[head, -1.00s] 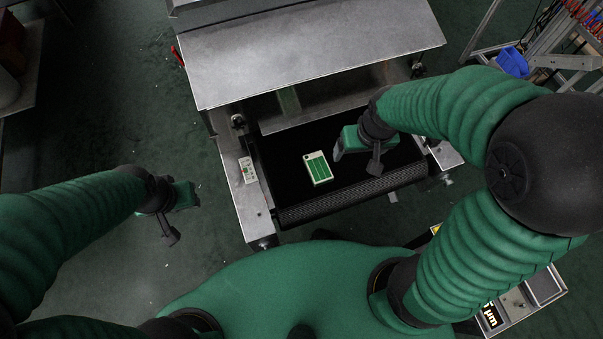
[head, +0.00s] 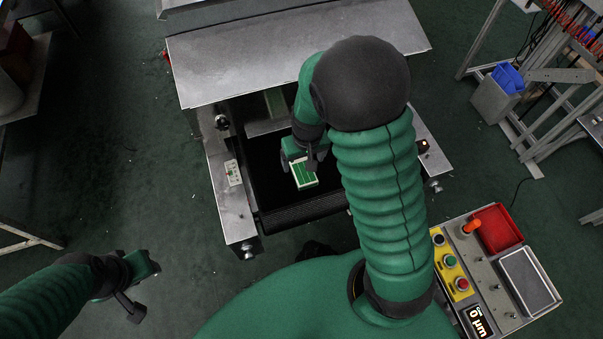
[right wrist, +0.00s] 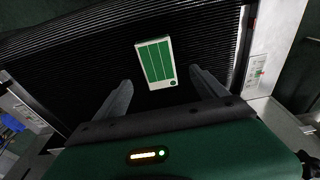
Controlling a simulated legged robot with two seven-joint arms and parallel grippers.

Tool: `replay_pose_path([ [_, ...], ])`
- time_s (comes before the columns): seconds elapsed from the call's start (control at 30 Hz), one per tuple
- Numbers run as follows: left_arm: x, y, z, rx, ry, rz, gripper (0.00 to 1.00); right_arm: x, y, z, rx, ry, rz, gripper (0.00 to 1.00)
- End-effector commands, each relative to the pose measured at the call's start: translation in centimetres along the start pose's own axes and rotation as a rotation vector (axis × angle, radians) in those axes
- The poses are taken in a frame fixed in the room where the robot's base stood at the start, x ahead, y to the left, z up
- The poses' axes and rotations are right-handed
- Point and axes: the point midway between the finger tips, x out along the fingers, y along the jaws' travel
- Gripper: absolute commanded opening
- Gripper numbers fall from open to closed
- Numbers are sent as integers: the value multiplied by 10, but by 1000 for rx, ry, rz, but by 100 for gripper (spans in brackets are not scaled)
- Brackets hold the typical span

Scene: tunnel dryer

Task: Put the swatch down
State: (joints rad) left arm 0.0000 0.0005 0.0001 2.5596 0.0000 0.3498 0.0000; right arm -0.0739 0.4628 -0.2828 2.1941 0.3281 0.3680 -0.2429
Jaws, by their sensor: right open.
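The swatch (head: 304,178) is a small white card with green panels, lying on the black ribbed belt (head: 268,198) of the dryer. My right gripper (head: 303,160) is above the belt by the swatch and hides part of it in the head view. In the right wrist view the swatch (right wrist: 156,62) shows whole, with a green dot at one corner. The two fingers of my right gripper (right wrist: 161,77) are spread apart, one on either side of its near end, and hold nothing. My left gripper (head: 143,285) is over the floor at lower left; its jaw gap is unclear.
The dryer's metal hood (head: 290,55) stands beyond the belt, with metal side rails (head: 232,200) along it. A control panel (head: 490,270) with buttons and a red tray (head: 496,228) is at lower right. A rack with a blue bin (head: 508,78) is at upper right.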

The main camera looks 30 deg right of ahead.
Motion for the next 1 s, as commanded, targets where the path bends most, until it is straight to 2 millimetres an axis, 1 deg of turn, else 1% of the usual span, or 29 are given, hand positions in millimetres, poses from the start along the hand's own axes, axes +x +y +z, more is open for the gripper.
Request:
replay_pose_path([
  [0.03, 3, 0, 1, 0, 0, 0, 36, 10, 1, 1, 2, -2, 0, 82],
  [0.17, 4, 0, 1, 0, 0, 0, 36, 21, 0, 1, 1, -1, 0, 82],
  [0.4, 11, 0, 3, 0, 0, 0, 36, 63, 3, 2, 1, -2, 0, 82],
  [0.5, 11, 0, 3, 0, 0, 0, 36, 68, 2, 2, 0, 0, 0, 82],
  [0.67, 11, 0, 3, 0, 0, 0, 36, 68, 2, 2, 0, 1, 0, 82],
  [0.77, 11, 0, 3, 0, 0, 0, 36, 68, 2, 2, 0, 1, 0, 71],
  [1.0, 11, 0, 3, 0, 0, 0, 36, 68, 2, 1, 0, 1, 0, 40],
])
